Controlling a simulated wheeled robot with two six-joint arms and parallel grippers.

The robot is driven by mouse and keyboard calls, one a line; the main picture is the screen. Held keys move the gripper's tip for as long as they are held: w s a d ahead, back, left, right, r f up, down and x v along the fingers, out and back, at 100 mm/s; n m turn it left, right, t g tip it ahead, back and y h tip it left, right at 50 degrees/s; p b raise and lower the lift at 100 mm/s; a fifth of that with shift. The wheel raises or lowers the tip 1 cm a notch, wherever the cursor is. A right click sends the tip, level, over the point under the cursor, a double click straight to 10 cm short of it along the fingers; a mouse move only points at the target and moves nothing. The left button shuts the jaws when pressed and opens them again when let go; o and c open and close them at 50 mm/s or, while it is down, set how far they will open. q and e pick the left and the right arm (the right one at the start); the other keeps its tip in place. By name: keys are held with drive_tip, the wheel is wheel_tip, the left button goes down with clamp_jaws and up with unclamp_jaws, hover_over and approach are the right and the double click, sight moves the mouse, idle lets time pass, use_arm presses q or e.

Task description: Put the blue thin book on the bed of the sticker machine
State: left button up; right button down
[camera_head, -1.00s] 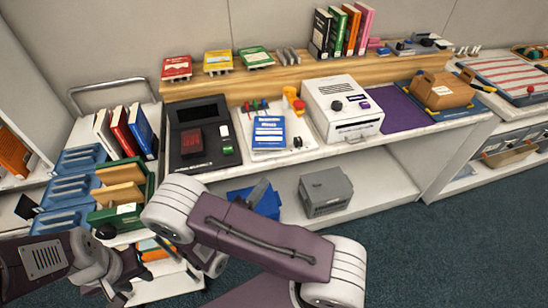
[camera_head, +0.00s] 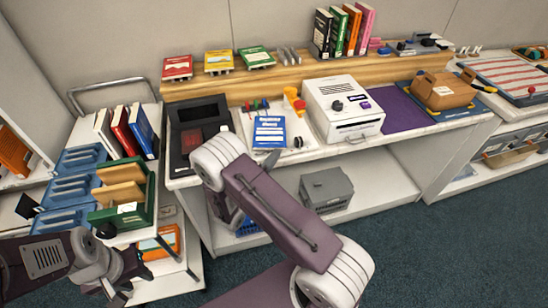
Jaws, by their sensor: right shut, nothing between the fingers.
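The blue thin book (camera_head: 268,132), with a white label panel on its cover, lies flat on a white bed (camera_head: 246,118) with small coloured knobs behind it. I take this to be the sticker machine's bed. My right arm reaches up from the bottom. A dark tip of my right gripper (camera_head: 269,159) shows just below the book's front edge; it is shut and empty, mostly hidden behind my arm. Whether it touches the book I cannot tell. My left gripper (camera_head: 135,264) is low at the left, by the cart, away from the book; its fingers are too small to judge.
A black device (camera_head: 184,114) stands left of the bed, and a white machine (camera_head: 343,106) right of it. A purple mat (camera_head: 400,110) lies further right. The cart holds a green crate (camera_head: 146,212) and blue trays (camera_head: 67,190). A grey box (camera_head: 326,188) sits on the lower shelf.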

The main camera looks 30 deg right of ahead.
sight(270, 147)
drive_tip(key=w, duration=0.2)
drive_tip(key=w+d, duration=0.1)
drive_tip(key=w, duration=0.2)
drive_tip(key=shift+w+d, duration=0.1)
use_arm(q)
drive_tip(key=shift+r, duration=0.2)
